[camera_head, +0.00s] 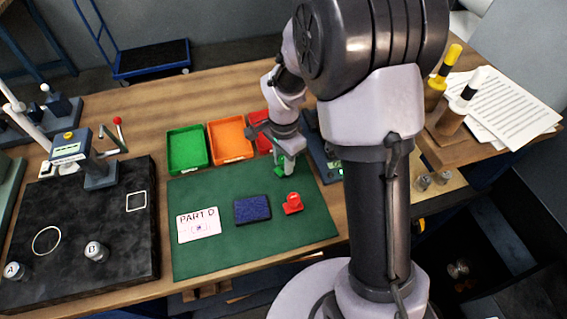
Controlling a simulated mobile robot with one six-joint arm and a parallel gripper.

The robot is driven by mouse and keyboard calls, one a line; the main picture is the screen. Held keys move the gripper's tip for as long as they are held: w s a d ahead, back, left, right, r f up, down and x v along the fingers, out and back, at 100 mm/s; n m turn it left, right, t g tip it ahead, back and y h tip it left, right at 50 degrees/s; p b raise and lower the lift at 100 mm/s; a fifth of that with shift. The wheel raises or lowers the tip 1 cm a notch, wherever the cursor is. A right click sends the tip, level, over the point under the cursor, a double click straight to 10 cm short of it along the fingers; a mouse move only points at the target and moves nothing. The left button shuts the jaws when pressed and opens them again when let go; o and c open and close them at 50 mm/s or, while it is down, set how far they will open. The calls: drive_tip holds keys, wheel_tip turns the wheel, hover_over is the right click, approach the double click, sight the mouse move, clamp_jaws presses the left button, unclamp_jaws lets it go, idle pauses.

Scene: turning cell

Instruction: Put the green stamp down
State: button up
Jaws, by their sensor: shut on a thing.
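My gripper (286,158) is shut on the green stamp (280,168) near the back right of the green mat (215,258). The stamp is partly hidden by the fingers, and I cannot tell whether its base touches the mat. A red stamp (293,204) stands on the mat, nearer the front than my gripper. A dark blue ink pad (252,209) lies left of the red stamp. A white card (199,225) marked "PART D" lies left of the pad.
Green (187,149), orange (230,139) and red (262,131) trays stand behind the mat. My arm hides part of the right side. A black plate (120,255) with metal weights (96,251) lies at left. The mat's front strip is clear.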

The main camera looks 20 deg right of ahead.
drive_tip(key=shift+f, duration=0.1)
drive_tip(key=shift+f, duration=0.2)
drive_tip(key=o, duration=1)
drive_tip(key=shift+o, duration=0.2)
drive_tip(key=shift+r, duration=0.15)
